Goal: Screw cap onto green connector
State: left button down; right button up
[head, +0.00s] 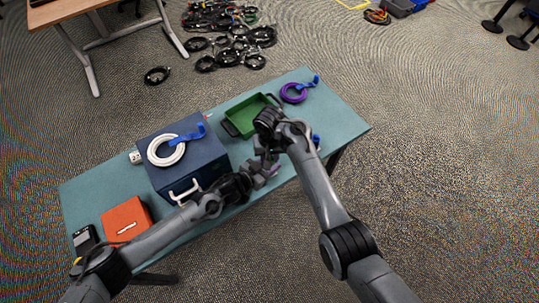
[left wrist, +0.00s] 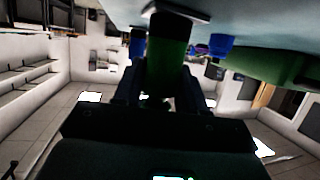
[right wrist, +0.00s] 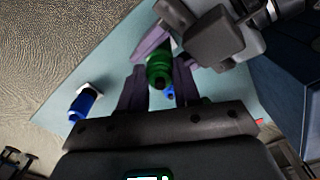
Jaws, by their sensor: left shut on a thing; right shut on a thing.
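My left gripper (head: 258,176) and right gripper (head: 266,150) meet close together above the table's front edge. In the left wrist view a dark green connector (left wrist: 166,62) lies between my left fingers, which are shut on it; its far end is black and near a pale plate. In the right wrist view a green ribbed piece (right wrist: 159,68), seemingly the cap, sits between my right fingers, which are shut on it. My left gripper shows right beside it (right wrist: 212,40). Whether cap and connector touch or are threaded cannot be told; the grippers hide them in the head view.
A green tray (head: 234,128) lies behind the grippers, with a purple cable coil (head: 293,93) beyond. A blue box (head: 212,160) carrying a white cable coil (head: 165,150) stands close left. A blue connector (right wrist: 83,104) is nearby. An orange box (head: 126,218) sits at the left end.

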jog(key=shift+s+d+f, duration=0.1)
jog(key=shift+d+f, duration=0.05)
jog(key=shift+f, duration=0.65)
dwell(0.4)
jog(key=shift+s+r, duration=0.15)
jog(key=shift+r, duration=0.35)
jog(key=shift+w+r, duration=0.3)
jog(key=shift+r, duration=0.2)
dwell(0.6)
